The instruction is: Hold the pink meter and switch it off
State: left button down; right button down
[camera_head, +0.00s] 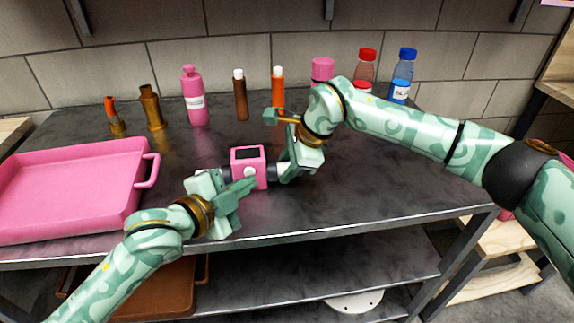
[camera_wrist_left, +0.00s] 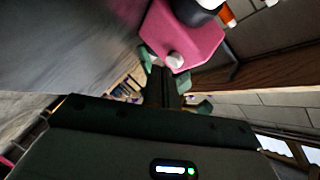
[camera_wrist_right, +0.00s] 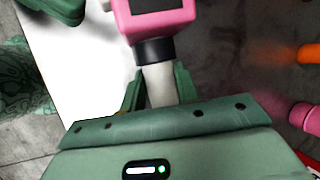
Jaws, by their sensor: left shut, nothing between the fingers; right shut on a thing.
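The pink meter (camera_head: 260,172) is a small box with a dark screen, a white knob (camera_head: 249,172) on its front and black-collared pipe ends. My right gripper (camera_head: 284,172) is shut on the white pipe end (camera_wrist_right: 160,85) at the meter's right side. It holds the meter over the table's front half. My left gripper (camera_head: 243,188) is shut and empty, just in front of and below the knob. In the left wrist view the meter (camera_wrist_left: 188,42) and knob (camera_wrist_left: 174,61) are close beyond the fingertips; I cannot tell whether they touch. The screen's reading is too dark to see.
A pink tray (camera_head: 145,205) stands on the left of the dark metal table (camera_head: 370,190). Several bottles, including a pink one (camera_head: 193,98) and a blue one (camera_head: 403,75), line the back by the tiled wall. The table's right front is clear.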

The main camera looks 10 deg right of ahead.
pick_arm(q)
jog(key=shift+s, duration=0.1)
jog(key=shift+s, duration=3)
pick_arm(e)
jog(key=c, duration=0.9)
grip_release()
jog(key=shift+c, duration=0.2)
